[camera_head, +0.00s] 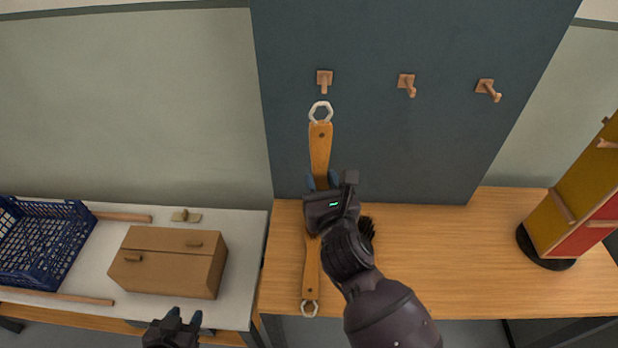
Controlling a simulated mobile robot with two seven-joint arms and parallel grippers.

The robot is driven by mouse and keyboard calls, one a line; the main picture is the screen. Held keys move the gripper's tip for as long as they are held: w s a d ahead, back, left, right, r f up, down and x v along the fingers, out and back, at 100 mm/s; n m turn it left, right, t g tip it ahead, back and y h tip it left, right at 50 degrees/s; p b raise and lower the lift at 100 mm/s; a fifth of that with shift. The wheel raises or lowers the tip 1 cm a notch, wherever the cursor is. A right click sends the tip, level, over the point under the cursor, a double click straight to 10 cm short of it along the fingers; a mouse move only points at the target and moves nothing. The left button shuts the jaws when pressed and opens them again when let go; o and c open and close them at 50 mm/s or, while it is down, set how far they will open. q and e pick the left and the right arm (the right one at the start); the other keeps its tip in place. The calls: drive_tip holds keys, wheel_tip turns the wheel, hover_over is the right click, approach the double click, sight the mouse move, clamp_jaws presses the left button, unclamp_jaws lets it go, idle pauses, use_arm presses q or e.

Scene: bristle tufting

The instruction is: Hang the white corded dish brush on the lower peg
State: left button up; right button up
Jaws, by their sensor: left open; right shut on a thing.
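My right gripper (324,183) is shut on an orange wooden brush handle (320,150), held upright in front of the dark panel. A white loop (320,112) at its top shows just below the left panel peg (324,80), apart from it in the picture. The gripper hides the brush's lower part; dark bristles (369,228) show beside my wrist, and I cannot tell which brush they belong to. My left gripper (182,318) is open and empty at the bottom.
Two more panel pegs (407,85) (488,90) are bare. A yellow and red post on a black base has an upper peg (608,144) and a lower peg (563,206), both bare. A cardboard box (170,262) and blue crate (45,245) stand left. The right tabletop (455,250) is clear.

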drive_tip(key=shift+w+d+f, duration=0.1)
drive_tip(key=shift+w+d, duration=0.05)
drive_tip(key=shift+w+f, duration=0.15)
drive_tip(key=shift+w, duration=1.05)
drive_tip(key=shift+w+f, duration=0.15)
drive_tip(key=shift+w, duration=1.05)
use_arm(q)
drive_tip(key=shift+w+d+f+b, duration=0.1)
drive_tip(key=shift+w+f+b, duration=0.65)
drive_tip(key=shift+b, duration=0.9)
use_arm(e)
drive_tip(key=w+f, duration=0.1)
drive_tip(key=w, duration=0.5)
drive_tip(key=shift+w, duration=0.15)
use_arm(q)
drive_tip(key=shift+s, duration=0.1)
use_arm(e)
drive_tip(key=o, duration=1)
drive_tip(key=shift+f, duration=0.1)
use_arm(q)
drive_tip(key=shift+r, duration=0.1)
